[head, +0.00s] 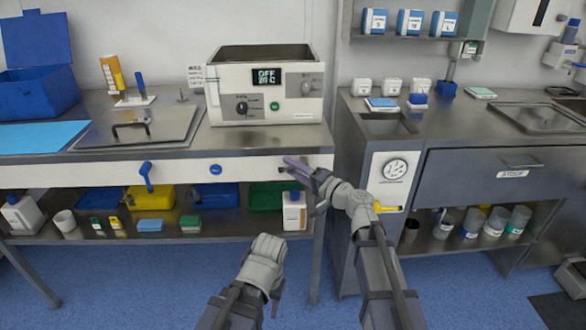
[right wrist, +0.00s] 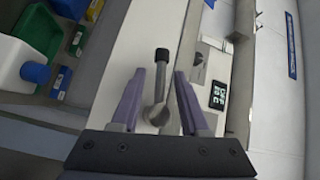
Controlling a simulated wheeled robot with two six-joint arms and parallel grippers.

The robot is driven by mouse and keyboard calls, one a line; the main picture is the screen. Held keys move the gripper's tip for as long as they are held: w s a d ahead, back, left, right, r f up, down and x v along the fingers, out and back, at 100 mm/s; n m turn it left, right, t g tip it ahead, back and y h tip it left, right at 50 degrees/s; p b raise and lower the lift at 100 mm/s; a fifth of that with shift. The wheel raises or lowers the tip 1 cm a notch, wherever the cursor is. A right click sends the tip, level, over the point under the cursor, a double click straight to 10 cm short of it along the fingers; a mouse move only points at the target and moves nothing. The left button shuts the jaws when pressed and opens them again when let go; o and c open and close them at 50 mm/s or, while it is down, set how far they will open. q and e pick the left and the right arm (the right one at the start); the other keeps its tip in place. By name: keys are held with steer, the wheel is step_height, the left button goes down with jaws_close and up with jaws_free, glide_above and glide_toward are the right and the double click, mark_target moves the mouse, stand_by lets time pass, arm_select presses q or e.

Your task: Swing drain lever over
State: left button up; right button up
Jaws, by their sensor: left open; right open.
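The lever (right wrist: 159,92) shows in the right wrist view, on the pale front panel. It has a round metal base, a thin grey arm and a dark tip. My right gripper (head: 299,168) is open at the panel's right end. In the right wrist view, its purple fingers (right wrist: 160,75) stand on either side of the lever, with visible gaps. In the head view my right gripper largely hides this lever. My left gripper (head: 266,250) is open, low in front of the bench and away from the panel; its fingers are hard to make out.
A blue lever (head: 146,176) and a blue knob (head: 215,169) sit farther left on the same panel. A white machine (head: 262,95) reading OFF stands above. A white bottle (head: 294,211) and a green bin (head: 268,195) stand on the shelf below. A gauge cabinet (head: 385,180) is to the right.

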jaws_close()
stand_by(0.4)
stand_by(1.1)
